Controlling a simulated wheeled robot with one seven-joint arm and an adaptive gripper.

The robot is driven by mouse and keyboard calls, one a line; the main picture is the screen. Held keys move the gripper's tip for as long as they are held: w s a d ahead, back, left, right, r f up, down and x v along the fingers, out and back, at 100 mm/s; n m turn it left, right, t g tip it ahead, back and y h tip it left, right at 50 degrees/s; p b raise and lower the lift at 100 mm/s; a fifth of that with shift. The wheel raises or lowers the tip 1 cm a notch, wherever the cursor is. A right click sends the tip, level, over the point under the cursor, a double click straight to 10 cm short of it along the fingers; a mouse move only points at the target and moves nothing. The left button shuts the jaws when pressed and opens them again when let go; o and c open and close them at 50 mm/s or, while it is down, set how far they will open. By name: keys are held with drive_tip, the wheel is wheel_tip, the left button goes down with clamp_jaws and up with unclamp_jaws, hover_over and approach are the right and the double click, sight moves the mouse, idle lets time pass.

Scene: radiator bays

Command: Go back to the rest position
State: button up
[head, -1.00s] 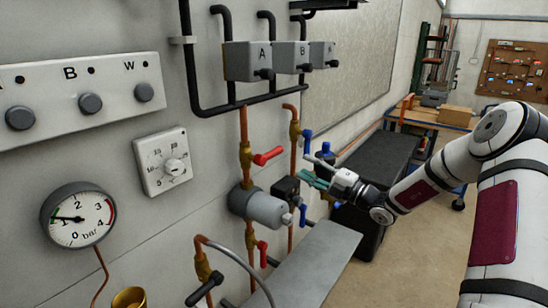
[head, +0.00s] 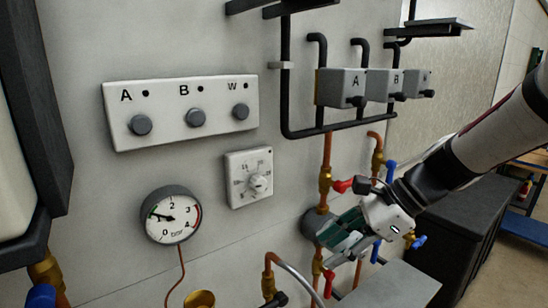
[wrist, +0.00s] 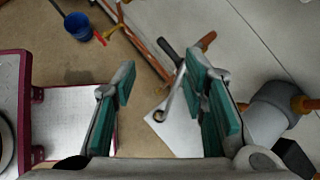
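My gripper (head: 345,248) is in front of the right part of the wall, near the grey pump body (head: 316,224) and the copper pipes, and partly hides them. In the wrist view my gripper (wrist: 162,92) has its two green-padded fingers well apart, with nothing held between them. The arm reaches in from the right edge of the head view. Whether the fingers touch the pump or pipes cannot be told from the head view.
A red lever (head: 342,186) and blue handles (head: 390,172) are close by the gripper. A grey shelf (head: 395,288) is below. The wall carries a knob panel (head: 182,113), a thermostat dial (head: 249,177) and a gauge (head: 170,215). A blue bucket (wrist: 77,25) stands on the floor.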

drive_tip(key=s+d+r+n+t+h, duration=0.1)
drive_tip(key=s+d+n+h, duration=0.3)
drive_tip(key=s+n, duration=0.4)
drive_tip(key=s+d+r+n+t+h, duration=0.2)
drive_tip(key=s+d+r+n+h, duration=0.1)
drive_tip(key=s+n, duration=0.5)
drive_tip(key=shift+s+d+r+n+t+h, duration=0.35)
drive_tip(key=shift+r+n+h, duration=0.25)
drive_tip(key=shift+n, duration=0.6)
drive_tip(key=shift+d, duration=0.15)
